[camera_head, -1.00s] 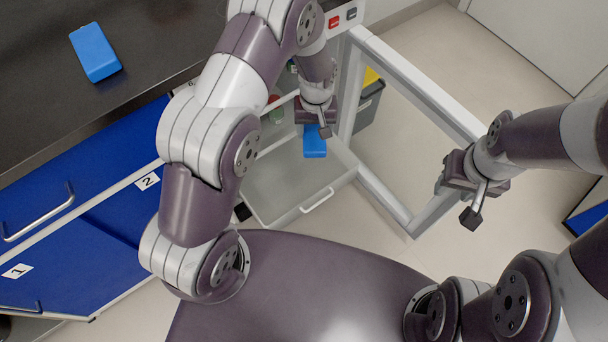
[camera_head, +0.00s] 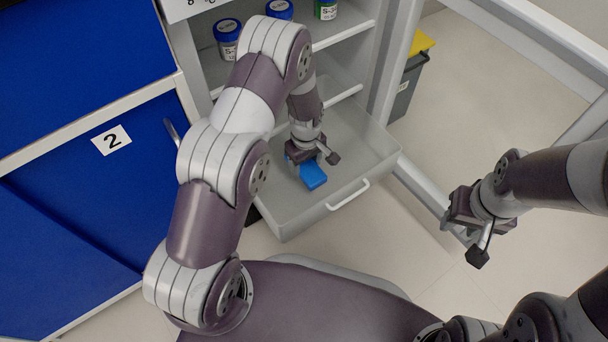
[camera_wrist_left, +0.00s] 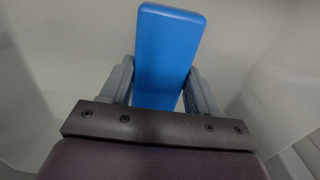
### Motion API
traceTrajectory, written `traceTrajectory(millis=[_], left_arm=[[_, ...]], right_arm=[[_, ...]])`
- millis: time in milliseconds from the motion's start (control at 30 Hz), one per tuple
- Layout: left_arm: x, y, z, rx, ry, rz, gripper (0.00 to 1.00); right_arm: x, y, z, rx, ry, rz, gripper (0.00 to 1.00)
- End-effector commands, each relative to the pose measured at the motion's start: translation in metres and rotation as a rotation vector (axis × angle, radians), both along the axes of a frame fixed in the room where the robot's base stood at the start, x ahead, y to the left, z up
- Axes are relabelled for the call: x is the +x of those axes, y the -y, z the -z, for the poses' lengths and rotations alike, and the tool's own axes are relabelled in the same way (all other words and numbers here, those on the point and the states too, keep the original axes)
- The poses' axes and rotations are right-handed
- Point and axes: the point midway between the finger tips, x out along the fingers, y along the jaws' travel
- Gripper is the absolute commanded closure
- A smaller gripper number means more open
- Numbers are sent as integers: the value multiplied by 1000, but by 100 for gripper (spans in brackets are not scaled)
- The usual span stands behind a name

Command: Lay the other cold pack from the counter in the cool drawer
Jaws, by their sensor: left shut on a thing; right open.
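A blue cold pack (camera_head: 313,177) is in my left gripper (camera_head: 305,163), which is shut on it inside the open cool drawer (camera_head: 285,219). In the left wrist view the pack (camera_wrist_left: 168,50) stands out between the two fingers of the left gripper (camera_wrist_left: 160,95), with the grey drawer walls around it. I cannot tell whether the pack touches the drawer floor. My right gripper (camera_head: 470,219) is open and empty, to the right of the drawer.
Blue cabinet fronts (camera_head: 87,150) stand at the left. A grey bin with a yellow lid (camera_head: 411,75) stands behind the frame post. The floor on the right is clear.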

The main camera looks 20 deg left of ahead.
Motion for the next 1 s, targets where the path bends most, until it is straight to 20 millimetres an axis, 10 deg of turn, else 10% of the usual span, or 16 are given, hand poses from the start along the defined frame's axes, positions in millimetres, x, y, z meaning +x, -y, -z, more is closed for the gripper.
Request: traceTrajectory(millis=[200, 533, 567, 633, 1000], left_arm=[[0, 0, 42, 0, 1, 1, 75], [0, 0, 41, 0, 1, 2, 75], [0, 0, 41, 0, 0, 2, 36], [0, 0, 40, 0, 0, 2, 13], [1, 0, 27, 0, 2, 2, 13]], right_arm=[[0, 0, 31, 0, 0, 0, 57], [0, 0, 27, 0, 0, 0, 57], [0, 0, 27, 0, 0, 0, 57], [0, 0, 27, 0, 0, 0, 57], [0, 0, 18, 0, 0, 0, 57]])
